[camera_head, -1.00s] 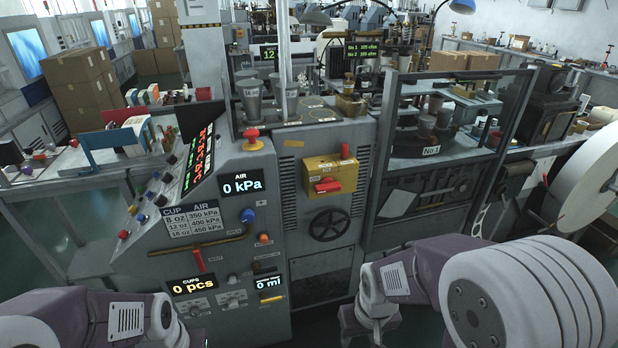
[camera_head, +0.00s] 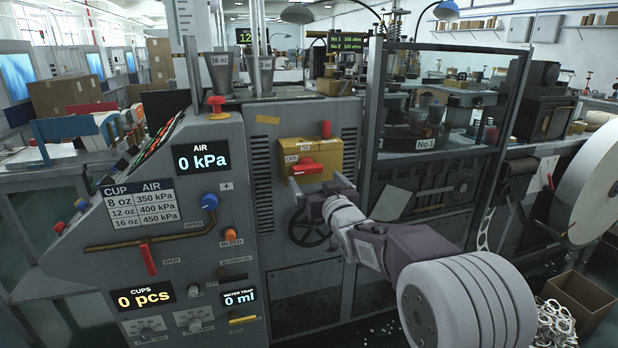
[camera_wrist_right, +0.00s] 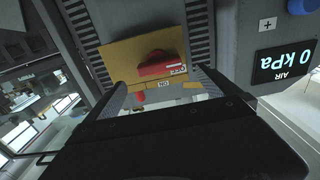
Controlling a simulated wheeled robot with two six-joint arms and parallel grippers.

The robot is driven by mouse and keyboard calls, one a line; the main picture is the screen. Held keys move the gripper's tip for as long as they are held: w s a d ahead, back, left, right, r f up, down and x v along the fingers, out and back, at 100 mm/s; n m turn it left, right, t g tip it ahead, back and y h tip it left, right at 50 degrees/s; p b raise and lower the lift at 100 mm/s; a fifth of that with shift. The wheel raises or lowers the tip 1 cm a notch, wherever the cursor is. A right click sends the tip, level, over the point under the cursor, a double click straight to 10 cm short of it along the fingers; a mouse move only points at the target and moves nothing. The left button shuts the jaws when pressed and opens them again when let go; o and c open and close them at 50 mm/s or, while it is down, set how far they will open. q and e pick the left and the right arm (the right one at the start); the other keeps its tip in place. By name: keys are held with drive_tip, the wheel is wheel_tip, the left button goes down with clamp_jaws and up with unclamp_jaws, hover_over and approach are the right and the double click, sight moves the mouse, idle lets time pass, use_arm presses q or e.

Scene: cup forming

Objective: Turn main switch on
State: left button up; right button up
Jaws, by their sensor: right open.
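The main switch is a red handle (camera_head: 307,170) on a yellow box (camera_head: 322,154) on the grey machine front. The handle lies roughly sideways, with its left end by the OFF label; the ON label is above it. My right gripper (camera_head: 317,183) is open and empty, just in front of and slightly below the handle. In the right wrist view the red handle (camera_wrist_right: 163,64) shows ahead, between the lines of my two spread fingers (camera_wrist_right: 163,84), and no contact shows. My left gripper is not in view.
A dark handwheel (camera_head: 308,228) sits below the switch box, partly behind my right gripper. A glass-sided guard frame (camera_head: 440,150) stands to the right. The pressure display (camera_head: 201,157) reads 0 kPa.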

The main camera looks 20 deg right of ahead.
sight(309, 171)
drive_tip(key=w, duration=0.6)
drive_tip(key=shift+w+a+f, duration=0.1)
drive_tip(key=shift+w, duration=0.2)
drive_tip(key=shift+c, duration=0.3)
drive_tip(key=c, duration=1.3)
